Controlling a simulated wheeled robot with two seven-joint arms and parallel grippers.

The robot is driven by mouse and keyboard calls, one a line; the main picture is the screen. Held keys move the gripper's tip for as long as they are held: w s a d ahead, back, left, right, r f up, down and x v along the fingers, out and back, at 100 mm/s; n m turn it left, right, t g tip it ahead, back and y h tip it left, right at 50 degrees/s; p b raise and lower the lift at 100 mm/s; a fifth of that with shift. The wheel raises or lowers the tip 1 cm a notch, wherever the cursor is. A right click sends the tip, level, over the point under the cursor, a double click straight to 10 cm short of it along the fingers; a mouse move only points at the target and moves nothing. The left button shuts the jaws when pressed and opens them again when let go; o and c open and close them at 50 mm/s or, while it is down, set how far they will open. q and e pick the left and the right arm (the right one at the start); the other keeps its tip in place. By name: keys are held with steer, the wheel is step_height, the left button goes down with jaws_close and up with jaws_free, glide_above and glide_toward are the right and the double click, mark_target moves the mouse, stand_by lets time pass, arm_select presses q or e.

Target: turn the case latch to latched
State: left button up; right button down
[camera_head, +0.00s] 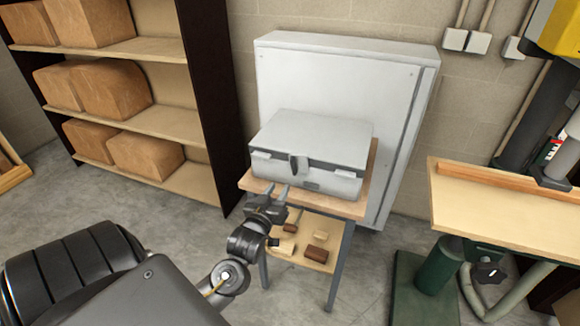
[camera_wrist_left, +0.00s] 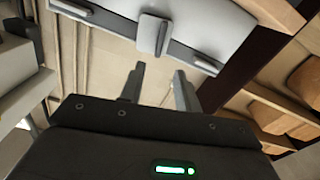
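A grey case (camera_head: 315,140) lies with its lid shut on a small wooden-topped table (camera_head: 335,203). Its grey latch (camera_head: 294,164) is on the front face and looks roughly upright; the latch also shows in the left wrist view (camera_wrist_left: 151,35), beyond my fingers. My left gripper (camera_head: 279,191) is just in front of and below the latch, near the table's front edge. Its two fingers stand apart with nothing between them, also seen in the left wrist view (camera_wrist_left: 160,85). The gripper appears clear of the latch. My right gripper is not in view.
A large grey cabinet panel (camera_head: 340,75) stands behind the case. A lower shelf (camera_head: 318,262) under the table holds several small blocks. A shelf rack with wrapped parcels (camera_head: 110,90) stands left, and a wooden bench (camera_head: 500,205) right.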

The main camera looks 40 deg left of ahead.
mark_target(292, 166)
arm_select(q)
steer(key=p+x, duration=0.2)
steer(key=x, duration=0.8)
steer(key=shift+w+f, duration=0.15)
steer(key=shift+w, duration=0.25)
steer(key=shift+c, duration=0.3)
jaws_close()
